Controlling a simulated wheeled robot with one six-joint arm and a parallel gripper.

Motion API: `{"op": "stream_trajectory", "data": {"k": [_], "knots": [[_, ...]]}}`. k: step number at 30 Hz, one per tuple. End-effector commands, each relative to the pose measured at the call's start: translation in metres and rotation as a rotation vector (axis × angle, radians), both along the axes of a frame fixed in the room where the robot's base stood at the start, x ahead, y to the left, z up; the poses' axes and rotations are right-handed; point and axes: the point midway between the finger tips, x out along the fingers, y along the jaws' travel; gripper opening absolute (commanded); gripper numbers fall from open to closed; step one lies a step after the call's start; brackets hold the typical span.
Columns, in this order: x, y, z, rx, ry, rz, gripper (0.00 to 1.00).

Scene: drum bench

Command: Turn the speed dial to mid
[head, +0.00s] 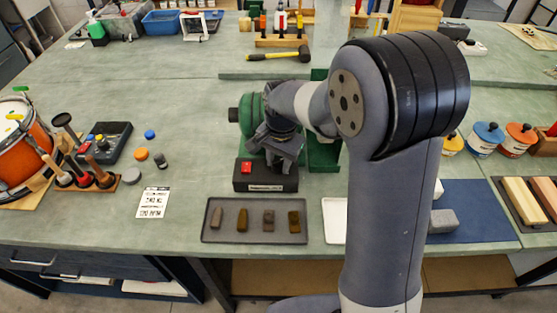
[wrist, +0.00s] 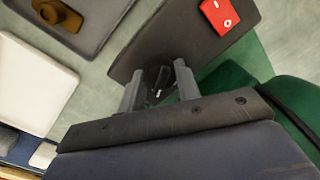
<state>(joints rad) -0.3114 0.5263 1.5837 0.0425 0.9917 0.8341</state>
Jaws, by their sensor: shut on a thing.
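The black control box (head: 250,184) stands on the bench in front of a green machine, with a red button on its left part. The box also shows in the wrist view (wrist: 190,35), with the red button (wrist: 219,13) at the top. The dark speed dial (wrist: 158,80) is on the box and carries a small white mark. My gripper (wrist: 158,88) is shut on the dial, one finger on each side. In the head view my gripper (head: 284,158) comes down over the right part of the box and hides the dial. I cannot read any speed marks.
The green machine (head: 248,113) stands right behind the box. A dark tray (head: 223,238) with several small blocks lies in front of it, and a white tray (head: 333,228) lies to its right. A printed card (head: 153,202) lies at the left. A hammer (head: 280,56) lies farther back.

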Motion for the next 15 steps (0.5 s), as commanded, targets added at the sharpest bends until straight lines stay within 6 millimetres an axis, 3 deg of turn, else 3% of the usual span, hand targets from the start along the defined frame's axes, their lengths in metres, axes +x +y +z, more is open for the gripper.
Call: {"op": "stream_trajectory", "data": {"k": [3, 4, 12, 15], "knots": [[0.0009, 0.0002, 0.0008, 0.001, -0.004, 0.001, 0.09], [0.0009, 0.0002, 0.0008, 0.001, -0.004, 0.001, 0.33], [0.0005, 0.0000, 0.0004, 0.000, -0.001, 0.001, 0.54], [0.0004, 0.0000, 0.0003, 0.000, -0.001, 0.001, 0.54]]}}
